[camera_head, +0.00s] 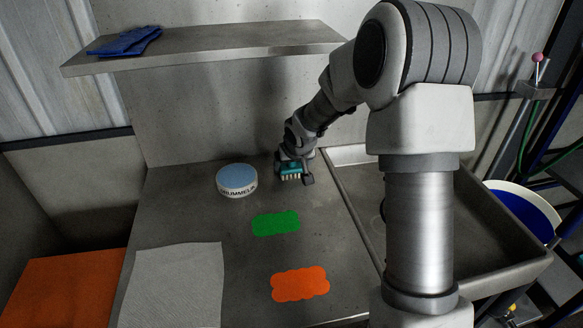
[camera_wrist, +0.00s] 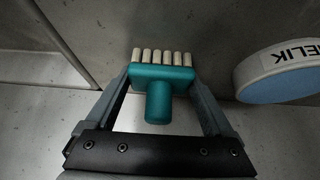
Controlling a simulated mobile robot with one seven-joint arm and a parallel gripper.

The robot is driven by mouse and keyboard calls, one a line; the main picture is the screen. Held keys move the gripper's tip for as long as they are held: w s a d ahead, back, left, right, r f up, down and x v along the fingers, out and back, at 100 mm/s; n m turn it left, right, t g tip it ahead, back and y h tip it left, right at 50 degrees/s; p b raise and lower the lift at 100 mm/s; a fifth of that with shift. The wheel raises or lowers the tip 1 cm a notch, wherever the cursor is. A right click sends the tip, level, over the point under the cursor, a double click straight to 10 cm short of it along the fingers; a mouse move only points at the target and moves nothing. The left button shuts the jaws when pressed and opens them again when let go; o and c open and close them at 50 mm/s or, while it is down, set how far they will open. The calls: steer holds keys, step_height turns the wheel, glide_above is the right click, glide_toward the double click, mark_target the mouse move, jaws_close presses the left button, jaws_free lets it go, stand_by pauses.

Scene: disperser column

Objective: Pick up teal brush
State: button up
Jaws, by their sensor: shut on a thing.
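The teal brush (camera_head: 291,171) has a teal head with a row of pale bristle tufts. It is between the fingers of my gripper (camera_head: 294,177), near the back of the grey worktop. In the wrist view the brush (camera_wrist: 160,78) lies across the jaws, with its round handle pointing toward the palm and its bristles outward. Both fingers of my gripper (camera_wrist: 163,85) are shut on the sides of its head. I cannot tell for sure whether the brush touches the worktop.
A round white and blue tub (camera_head: 237,180) stands left of my gripper. A green mat (camera_head: 275,223), an orange mat (camera_head: 300,284) and a pale cloth (camera_head: 174,285) lie on the worktop in front. A sink (camera_head: 480,240) is at right. A shelf (camera_head: 210,46) holding blue cloths (camera_head: 125,41) hangs above.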

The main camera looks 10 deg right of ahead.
steer(key=shift+r, duration=0.1)
steer(key=shift+r, duration=0.55)
steer(key=r+p, duration=0.1)
steer(key=d+r+p, duration=0.1)
steer(key=r, duration=0.1)
steer(key=shift+s+r, duration=0.15)
steer(key=shift+r, duration=0.15)
steer(key=s+d+r+p, duration=0.3)
steer(key=d+r, duration=0.3)
steer(key=d, duration=0.3)
steer(key=shift+s+d+p, duration=0.3)
steer(key=shift+s+d, duration=0.1)
steer(key=shift+s, duration=0.2)
